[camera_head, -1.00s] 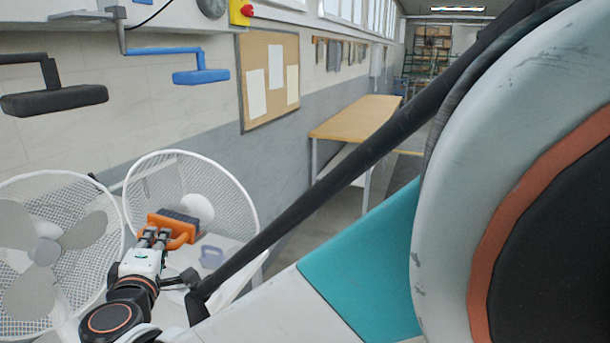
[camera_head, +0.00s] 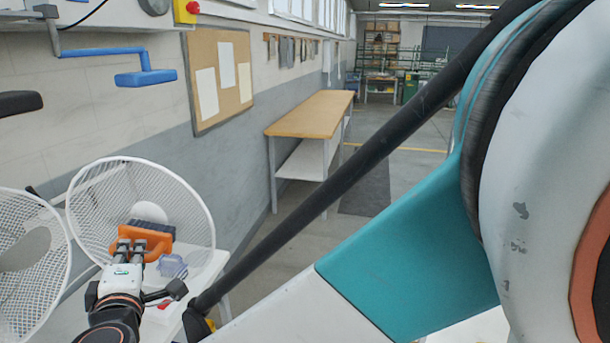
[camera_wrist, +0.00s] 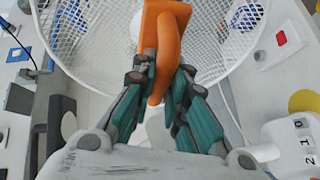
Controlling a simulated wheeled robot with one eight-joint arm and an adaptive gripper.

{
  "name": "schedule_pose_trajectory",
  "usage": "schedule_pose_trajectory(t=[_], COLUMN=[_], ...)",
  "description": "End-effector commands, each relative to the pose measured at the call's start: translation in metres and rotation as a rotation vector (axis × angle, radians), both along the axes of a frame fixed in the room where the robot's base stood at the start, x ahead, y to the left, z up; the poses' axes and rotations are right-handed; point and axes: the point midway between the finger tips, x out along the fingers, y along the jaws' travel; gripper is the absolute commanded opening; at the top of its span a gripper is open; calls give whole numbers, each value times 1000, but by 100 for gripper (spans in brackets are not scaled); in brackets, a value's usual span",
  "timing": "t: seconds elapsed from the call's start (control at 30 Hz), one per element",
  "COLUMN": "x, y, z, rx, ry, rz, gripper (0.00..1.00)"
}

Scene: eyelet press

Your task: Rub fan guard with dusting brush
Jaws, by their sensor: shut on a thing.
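My gripper (camera_head: 130,248) is shut on the orange handle of the dusting brush (camera_head: 153,240), whose dark bristle block faces away from me. In the wrist view the fingers (camera_wrist: 160,75) close around the orange brush handle (camera_wrist: 167,45). The white wire fan guard (camera_head: 190,193) stands just behind the brush in the head view. The guard's mesh also spans the top of the wrist view (camera_wrist: 85,45). The bristles are hidden in the wrist view, and I cannot tell whether they touch the mesh.
A second white fan (camera_head: 30,260) is at the left edge. A small bluish-grey item (camera_head: 173,266) lies on the white tabletop right of the brush. A blue-handled lever (camera_head: 146,77) overhangs. A wooden-topped bench (camera_head: 312,115) stands farther back, with open floor beside it.

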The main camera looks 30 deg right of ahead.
Motion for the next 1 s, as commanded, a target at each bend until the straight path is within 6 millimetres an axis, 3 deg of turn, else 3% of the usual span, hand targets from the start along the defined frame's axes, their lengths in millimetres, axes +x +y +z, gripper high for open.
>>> schedule_pose_trajectory(t=[0.2, 1.0], x=[0, 20], y=[-1, 37], z=[14, 12], rx=[0, 0], ry=[0, 0], rz=[1, 1], gripper=[0, 0])
